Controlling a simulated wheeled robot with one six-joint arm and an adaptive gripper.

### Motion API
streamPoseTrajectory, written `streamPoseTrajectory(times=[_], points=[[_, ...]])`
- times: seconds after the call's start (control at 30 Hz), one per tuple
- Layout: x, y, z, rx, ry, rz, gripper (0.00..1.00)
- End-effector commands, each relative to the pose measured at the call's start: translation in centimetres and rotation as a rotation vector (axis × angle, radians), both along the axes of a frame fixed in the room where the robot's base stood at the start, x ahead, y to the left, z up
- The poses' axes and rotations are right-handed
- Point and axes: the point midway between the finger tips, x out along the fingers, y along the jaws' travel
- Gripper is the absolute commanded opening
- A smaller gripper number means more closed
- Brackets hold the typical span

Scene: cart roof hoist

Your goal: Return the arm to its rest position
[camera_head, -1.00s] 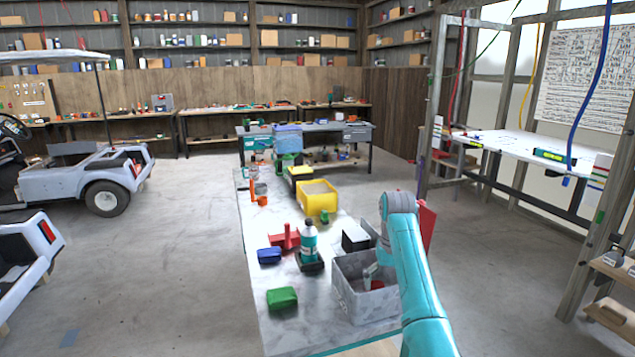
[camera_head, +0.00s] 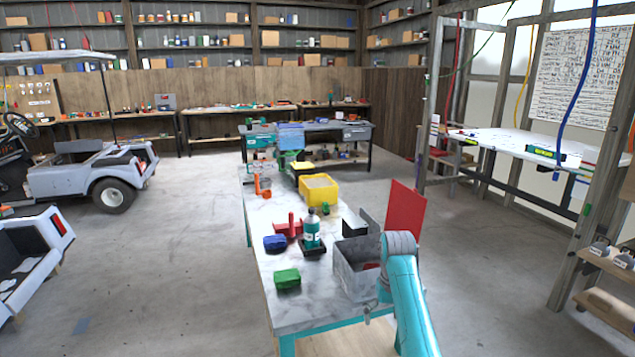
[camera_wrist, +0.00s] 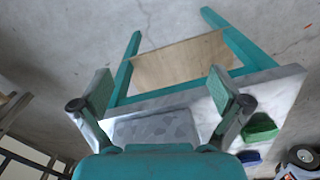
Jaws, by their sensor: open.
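My gripper (camera_wrist: 160,82) shows in the wrist view with its two fingers wide apart and nothing between them. In the head view my teal arm comes up from the bottom, right of centre, and bends at a grey joint beside the grey bin. The grey bin (camera_head: 352,281) stands on the near end of the marble-topped table (camera_head: 288,314), with something red inside. Its speckled grey surface appears to lie below the fingers in the wrist view (camera_wrist: 155,129).
A green block (camera_head: 287,279), a blue block (camera_head: 275,243), a red part (camera_head: 289,228), a bottle (camera_head: 312,229) and a yellow bin (camera_head: 319,190) stand on the table. A red panel (camera_head: 405,214) rises behind my arm. The concrete floor right of the table is clear.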

Motion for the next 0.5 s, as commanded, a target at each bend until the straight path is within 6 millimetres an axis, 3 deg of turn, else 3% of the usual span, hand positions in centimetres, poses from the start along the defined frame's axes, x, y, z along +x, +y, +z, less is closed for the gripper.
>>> streamPoseTrajectory(times=[0.5], points=[[-0.53, 0.00, -1.25, 0.000, -0.002, 0.000, 0.99]])
